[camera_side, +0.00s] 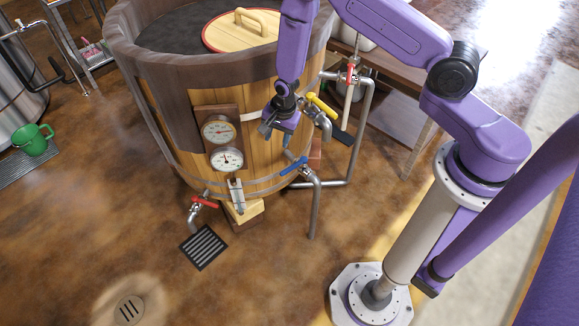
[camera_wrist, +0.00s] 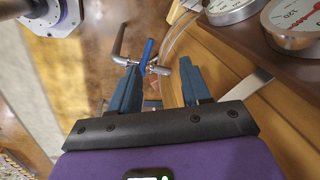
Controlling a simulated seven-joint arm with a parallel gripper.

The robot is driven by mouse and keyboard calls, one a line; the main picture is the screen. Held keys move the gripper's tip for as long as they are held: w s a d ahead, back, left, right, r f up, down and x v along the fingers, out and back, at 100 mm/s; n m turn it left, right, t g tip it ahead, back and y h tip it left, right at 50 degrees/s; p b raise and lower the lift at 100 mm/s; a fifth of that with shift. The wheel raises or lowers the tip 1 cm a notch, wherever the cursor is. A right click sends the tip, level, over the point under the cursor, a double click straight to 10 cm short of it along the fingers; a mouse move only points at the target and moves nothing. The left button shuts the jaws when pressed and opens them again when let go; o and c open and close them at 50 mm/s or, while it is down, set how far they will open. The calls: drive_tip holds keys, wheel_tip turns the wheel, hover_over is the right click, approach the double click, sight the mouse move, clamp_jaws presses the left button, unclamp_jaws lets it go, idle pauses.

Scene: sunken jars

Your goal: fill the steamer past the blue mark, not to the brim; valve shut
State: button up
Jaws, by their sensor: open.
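The wooden steamer (camera_side: 262,120) is a big round tub with a dark interior. Two dials (camera_side: 219,131) and a small upright gauge (camera_side: 237,195) sit on its front; I cannot make out a blue mark or water level. A blue-handled valve (camera_side: 293,166) joins a pipe low on the right; its blue lever (camera_wrist: 147,54) also shows in the wrist view. My gripper (camera_side: 275,138) is open and empty beside the tub wall, above the blue valve. In the wrist view, the lever appears between and beyond my fingertips (camera_wrist: 160,80), with no contact visible.
A yellow-handled valve (camera_side: 322,106) is close right of my gripper. A red-handled valve (camera_side: 204,202) sits low at the tub's front, near a floor grate (camera_side: 203,246). Another red valve (camera_side: 350,75) is on the pipe behind. A round lid (camera_side: 243,29) lies on top.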

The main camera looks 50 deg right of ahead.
sight(289, 168)
drive_tip(key=shift+w+d+f+m+h, duration=0.2)
drive_tip(key=shift+d+f+m, duration=0.9)
drive_tip(key=shift+f, duration=2.55)
drive_tip(key=shift+w+d+f+m+h, duration=0.2)
drive_tip(key=shift+d+f+m, duration=0.85)
drive_tip(key=shift+f, duration=2.55)
drive_tip(key=shift+w+d+f+m, duration=0.3)
drive_tip(key=shift+d+f+m, duration=0.75)
drive_tip(key=shift+f, duration=2.6)
drive_tip(key=shift+d, duration=0.1)
clamp_jaws()
